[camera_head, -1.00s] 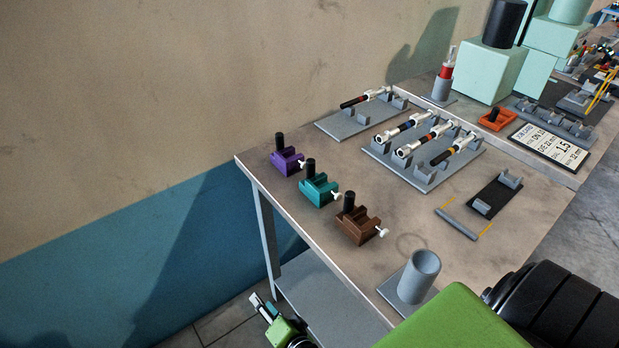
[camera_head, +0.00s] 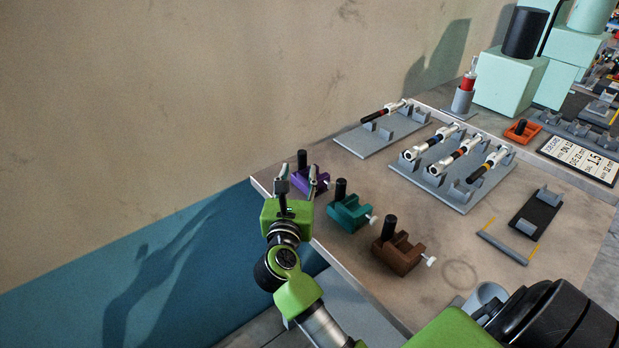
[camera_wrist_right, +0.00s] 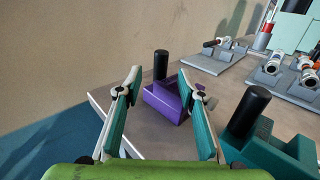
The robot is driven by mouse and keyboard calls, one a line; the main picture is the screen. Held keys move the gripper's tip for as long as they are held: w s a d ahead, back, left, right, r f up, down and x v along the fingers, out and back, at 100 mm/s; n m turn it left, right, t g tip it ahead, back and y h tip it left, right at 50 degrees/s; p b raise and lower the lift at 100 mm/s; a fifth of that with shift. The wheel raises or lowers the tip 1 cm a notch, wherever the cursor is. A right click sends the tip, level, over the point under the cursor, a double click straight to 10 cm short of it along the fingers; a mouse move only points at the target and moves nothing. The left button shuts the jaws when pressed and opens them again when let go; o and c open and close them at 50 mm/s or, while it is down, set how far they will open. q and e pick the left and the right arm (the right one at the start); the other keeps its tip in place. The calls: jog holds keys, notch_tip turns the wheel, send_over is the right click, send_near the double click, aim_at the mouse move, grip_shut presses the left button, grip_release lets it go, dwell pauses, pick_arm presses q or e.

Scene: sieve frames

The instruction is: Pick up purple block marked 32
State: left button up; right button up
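The purple block (camera_head: 313,181) with a black upright post sits at the near left corner of the table. No number is readable on it. My right gripper (camera_head: 300,178) is at the table's corner, right in front of the block and partly covering it. In the right wrist view the purple block (camera_wrist_right: 168,101) stands beyond and between the two open fingers (camera_wrist_right: 160,95), with nothing held between them. A white knob shows on its right side. My left gripper is not seen.
A teal block (camera_head: 349,214) and a brown block (camera_head: 398,254) stand in a row to the right of the purple one. Grey racks (camera_head: 452,178) with tools are farther back. A grey cup (camera_head: 486,297) is near the front edge. The wall is close on the left.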

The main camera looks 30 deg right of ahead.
aim_at(301, 162)
jog(key=x, duration=0.7)
jog(key=shift+b, duration=0.4)
grip_shut()
